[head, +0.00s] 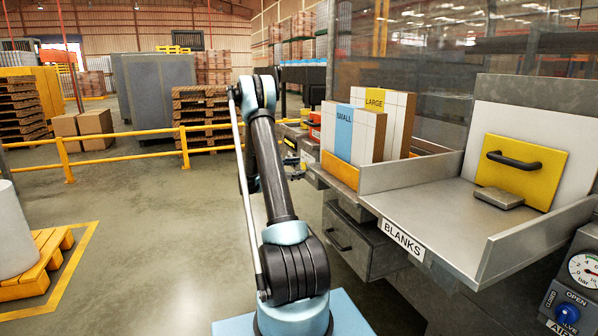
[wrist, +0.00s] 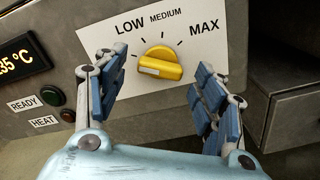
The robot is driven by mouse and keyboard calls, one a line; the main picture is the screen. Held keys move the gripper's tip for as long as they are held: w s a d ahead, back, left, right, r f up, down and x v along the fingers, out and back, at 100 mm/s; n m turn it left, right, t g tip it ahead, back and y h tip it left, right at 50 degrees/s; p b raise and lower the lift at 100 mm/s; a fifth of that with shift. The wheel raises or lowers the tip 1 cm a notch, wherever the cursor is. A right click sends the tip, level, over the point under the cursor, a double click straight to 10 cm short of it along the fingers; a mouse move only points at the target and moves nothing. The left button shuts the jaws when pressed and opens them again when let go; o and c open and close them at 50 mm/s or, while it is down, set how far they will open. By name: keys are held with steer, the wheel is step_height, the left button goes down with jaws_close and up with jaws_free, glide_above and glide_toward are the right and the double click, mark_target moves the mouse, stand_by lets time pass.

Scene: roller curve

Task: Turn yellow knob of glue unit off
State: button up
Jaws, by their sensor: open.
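The yellow knob (wrist: 160,63) of the glue unit shows in the wrist view on a white dial plate marked LOW, MEDIUM and MAX. Its raised grip bar lies roughly level in the picture, with a small pale mark near its left end. I cannot tell for sure which setting it points to. My gripper (wrist: 158,68) is open, with blue-padded fingers to the left and right of the knob and gaps on both sides. The glue unit's grey front panel (wrist: 80,25) fills the back. In the head view my arm largely hides this area.
Left of the dial are a temperature display (wrist: 22,62), a green READY light (wrist: 54,94) and a red HEAT light (wrist: 68,115). A grey drawer (wrist: 285,115) juts out at right. The blanks tray (head: 450,205) stands right of my arm; a yellow rail (head: 120,137) runs behind.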

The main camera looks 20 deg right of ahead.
steer(key=a, duration=1)
steer(key=shift+s+a, duration=0.15)
steer(key=shift+a, duration=0.15)
steer(key=s+a+r+m+y, duration=0.1)
steer(key=s+r+m+y, duration=0.3)
steer(key=s, duration=0.8)
steer(key=s+r+m+y, duration=0.1)
steer(key=s+r+y, duration=0.4)
steer(key=s, duration=0.7)
steer(key=s+a+f+m+y, duration=0.2)
steer(key=s+a, duration=0.3)
steer(key=s, duration=0.4)
steer(key=s+a+f+m+t+y, duration=0.1)
steer(key=s+a+f+m+y, duration=0.2)
steer(key=s, duration=0.6)
steer(key=s+a+f+m+y, duration=0.2)
steer(key=s+a+f+y, duration=0.2)
steer(key=s, duration=0.6)
step_height(320, 180, down, 2)
steer(key=a, duration=0.2)
steer(key=shift+a+t, duration=0.3)
steer(key=shift+a, duration=0.1)
